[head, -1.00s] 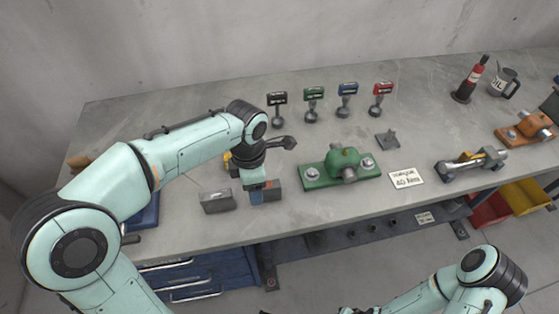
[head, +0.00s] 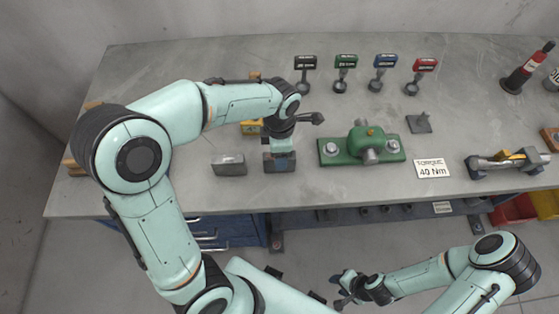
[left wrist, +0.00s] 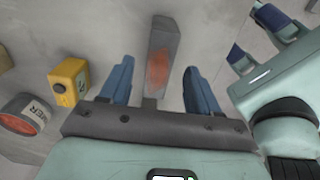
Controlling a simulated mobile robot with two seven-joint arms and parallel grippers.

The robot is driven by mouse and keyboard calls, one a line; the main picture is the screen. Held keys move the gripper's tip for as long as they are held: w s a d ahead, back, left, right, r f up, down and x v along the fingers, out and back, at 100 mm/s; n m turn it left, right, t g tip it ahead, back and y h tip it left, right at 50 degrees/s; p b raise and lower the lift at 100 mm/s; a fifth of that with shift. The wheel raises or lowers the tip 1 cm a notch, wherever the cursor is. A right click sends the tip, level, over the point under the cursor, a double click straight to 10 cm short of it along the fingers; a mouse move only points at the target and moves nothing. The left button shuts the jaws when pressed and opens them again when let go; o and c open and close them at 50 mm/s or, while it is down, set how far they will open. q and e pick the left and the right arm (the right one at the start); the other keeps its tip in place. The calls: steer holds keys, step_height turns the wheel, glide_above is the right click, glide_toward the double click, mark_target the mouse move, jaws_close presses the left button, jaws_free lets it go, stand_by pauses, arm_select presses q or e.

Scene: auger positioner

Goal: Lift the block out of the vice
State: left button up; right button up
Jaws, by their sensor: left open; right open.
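My left gripper (head: 280,162) is open and points down at a grey block with a red-orange patch, left of the green fixture. In the left wrist view that patched block (left wrist: 159,62) lies between and beyond the open blue fingers (left wrist: 159,88); I cannot tell how far below them it is. My right gripper (head: 343,290) is open and empty, low in front of the bench.
A plain grey block (head: 229,165) is beside the left gripper. The green fixture (head: 361,146), a torque card (head: 432,168) and several tagged stands (head: 341,72) are to its right. A yellow box (left wrist: 68,81) is near the left fingers. The front centre bench surface is partly clear.

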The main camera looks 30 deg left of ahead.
arm_select(q)
step_height(320, 180, down, 5)
steer(key=shift+w+a+r, duration=0.1)
steer(key=shift+a, duration=0.05)
jaws_close()
steer(key=shift+w+r, duration=0.1)
steer(key=shift+r, duration=0.05)
stand_by(1.3)
